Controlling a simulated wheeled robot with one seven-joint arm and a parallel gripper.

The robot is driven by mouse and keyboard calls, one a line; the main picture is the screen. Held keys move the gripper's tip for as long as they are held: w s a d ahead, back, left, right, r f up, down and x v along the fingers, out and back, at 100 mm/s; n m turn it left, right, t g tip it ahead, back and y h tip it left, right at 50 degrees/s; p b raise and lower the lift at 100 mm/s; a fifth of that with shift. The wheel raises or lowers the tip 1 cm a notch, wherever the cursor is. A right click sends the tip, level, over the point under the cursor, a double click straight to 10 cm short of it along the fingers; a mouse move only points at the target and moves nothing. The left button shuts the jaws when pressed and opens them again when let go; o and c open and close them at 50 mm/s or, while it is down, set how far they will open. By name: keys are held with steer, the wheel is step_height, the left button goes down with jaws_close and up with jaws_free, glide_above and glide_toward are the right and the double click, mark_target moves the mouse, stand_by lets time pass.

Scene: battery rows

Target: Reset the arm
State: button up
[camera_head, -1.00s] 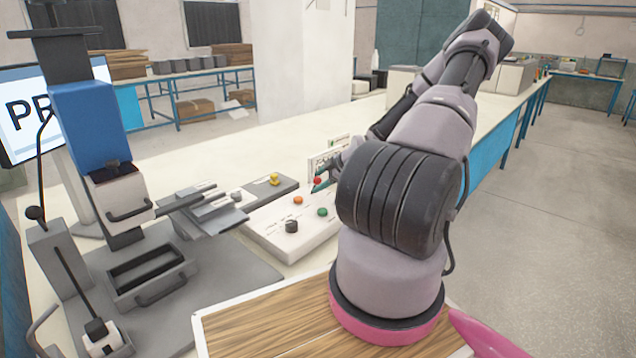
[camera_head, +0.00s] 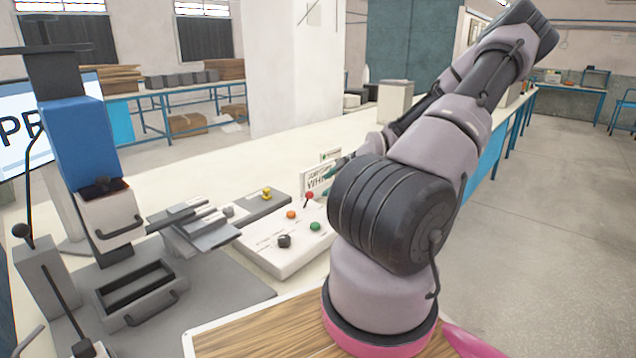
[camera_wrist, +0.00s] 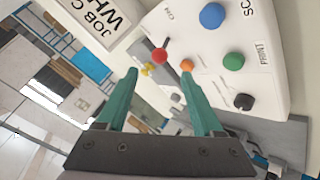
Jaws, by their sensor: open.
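My gripper (camera_wrist: 160,98) shows in the wrist view with its two green fingers spread apart and nothing between them. Beyond the fingertips is the white control panel (camera_head: 268,252) with a red-knobbed lever (camera_wrist: 159,56), an orange button (camera_wrist: 187,65), a green button (camera_wrist: 233,62), a blue button (camera_wrist: 212,15) and a black knob (camera_wrist: 243,102). In the head view my arm rises from its pink-ringed base and bends over the counter. Its links hide most of the gripper there; part of a green finger shows near the sign.
A white sign card (camera_head: 317,180) stands behind the panel. A blue and grey press machine (camera_head: 90,150) with a grey tray (camera_head: 140,290) stands at the left, beside a screen (camera_head: 30,125). The long white counter (camera_head: 220,160) has bare room behind the panel.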

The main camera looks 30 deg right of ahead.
steer(key=shift+a, duration=0.1)
steer(key=s+a+r+m+g+h, duration=0.2)
steer(key=s+a+r+m, duration=0.15)
steer(key=r, duration=0.35)
steer(key=s+a+r+m+g+h, duration=0.1)
steer(key=s+a+r+m+h, duration=0.2)
steer(key=r, duration=0.4)
steer(key=s+a+r+m+g+h, duration=0.1)
steer(key=s+a+r+m+g, duration=0.15)
steer(key=a+r+m, duration=0.35)
steer(key=s+a+r+m+t+y, duration=0.3)
steer(key=s+a+r+m+y, duration=0.1)
steer(key=s+a+r, duration=0.7)
steer(key=s+r+m, duration=0.1)
steer(key=s+r, duration=0.2)
steer(key=shift+s+a+t, duration=0.3)
steer(key=shift+s+t, duration=0.05)
steer(key=shift+r, duration=0.1)
stand_by(0.6)
